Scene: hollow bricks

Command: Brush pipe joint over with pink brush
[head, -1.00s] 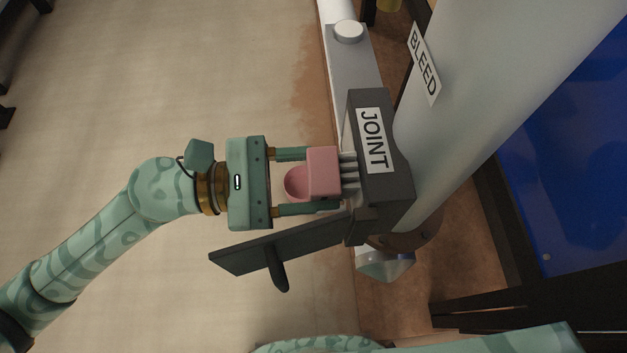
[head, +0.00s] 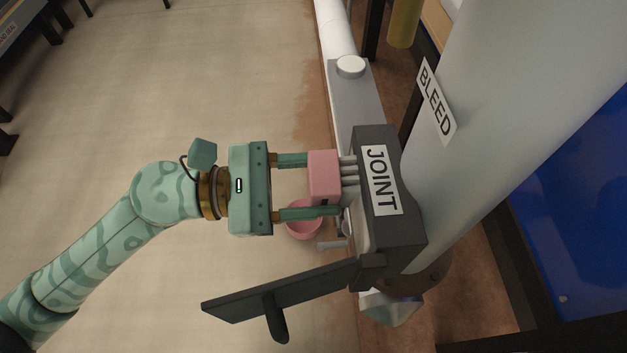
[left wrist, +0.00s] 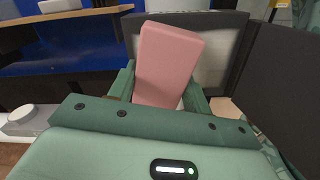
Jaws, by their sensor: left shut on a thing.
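My left gripper (head: 308,184) is shut on the pink brush (head: 323,176), a block with several grey bristle tufts on its right side. The tufts reach the near edge of the dark box labelled JOINT (head: 388,230); I cannot tell whether they touch anything inside. The box's dark door with a handle (head: 280,292) stands open. In the left wrist view the pink brush (left wrist: 166,65) rises between the fingers, before a light panel framed by dark walls (left wrist: 218,55). The pipe joint itself is not clearly visible. My right gripper is not in view.
A pink bowl (head: 301,232) shows below and partly behind the left gripper's lower finger. A wide grey pipe or tank labelled BLEED (head: 500,130) stands to the right. Open floor lies left.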

